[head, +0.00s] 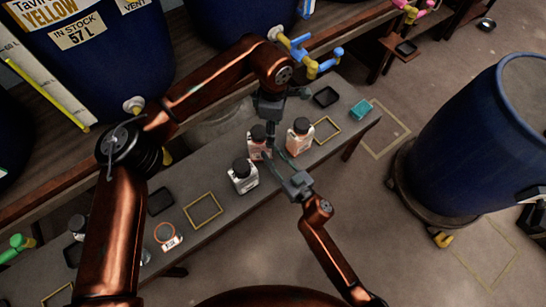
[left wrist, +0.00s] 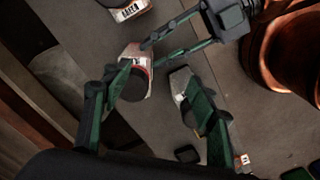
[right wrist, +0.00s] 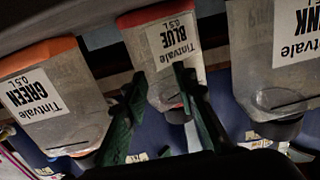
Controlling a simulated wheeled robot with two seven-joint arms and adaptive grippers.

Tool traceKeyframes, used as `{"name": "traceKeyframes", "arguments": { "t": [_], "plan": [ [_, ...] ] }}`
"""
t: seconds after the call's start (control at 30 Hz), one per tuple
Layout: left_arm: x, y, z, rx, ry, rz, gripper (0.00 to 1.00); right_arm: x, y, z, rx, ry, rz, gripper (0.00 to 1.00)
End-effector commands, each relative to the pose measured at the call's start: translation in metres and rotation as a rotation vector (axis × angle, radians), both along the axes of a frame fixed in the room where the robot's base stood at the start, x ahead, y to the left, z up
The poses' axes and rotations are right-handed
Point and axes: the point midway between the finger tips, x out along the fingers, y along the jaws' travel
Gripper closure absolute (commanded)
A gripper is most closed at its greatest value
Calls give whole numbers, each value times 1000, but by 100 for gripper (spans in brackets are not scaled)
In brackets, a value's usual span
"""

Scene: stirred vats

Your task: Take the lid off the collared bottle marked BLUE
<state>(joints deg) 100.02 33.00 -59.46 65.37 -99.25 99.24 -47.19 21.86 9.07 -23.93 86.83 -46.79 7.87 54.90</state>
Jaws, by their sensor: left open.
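The BLUE bottle (right wrist: 160,75) shows its upside-down label in the right wrist view, between the GREEN bottle (right wrist: 50,105) and the PINK bottle (right wrist: 265,60). In the head view it appears to be the middle bottle (head: 256,153), upright with a black lid (head: 258,132). My right gripper (head: 275,157) is open, its two fingertips close in front of this bottle; whether they touch it I cannot tell. My left gripper (head: 285,112) is open above the bench. In the left wrist view one of its fingers overlaps the edge of a black lid (left wrist: 130,86); the other overlaps a neighbouring bottle (left wrist: 181,82).
The bottles stand on a narrow grey bench (head: 225,232). A large blue vat (head: 475,140) stands right; another (head: 100,50) stands upper left.

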Motion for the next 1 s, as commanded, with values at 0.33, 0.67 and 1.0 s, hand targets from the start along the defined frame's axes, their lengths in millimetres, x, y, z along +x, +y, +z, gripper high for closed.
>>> {"name": "traceKeyframes", "arguments": {
  "t": [0.33, 0.67, 1.0],
  "plan": [
    [-13, 7, 14, 3, -24, 24, 46, -15, 0, 15, 1, -25, -1, 100],
    [-9, 15, 17, 5, -24, 67, 46, -21, -1, 20, 1, -35, -2, 100],
    [-11, 8, 14, 3, -23, 35, 46, -16, -1, 16, 1, -28, -1, 100]
  ]
}}
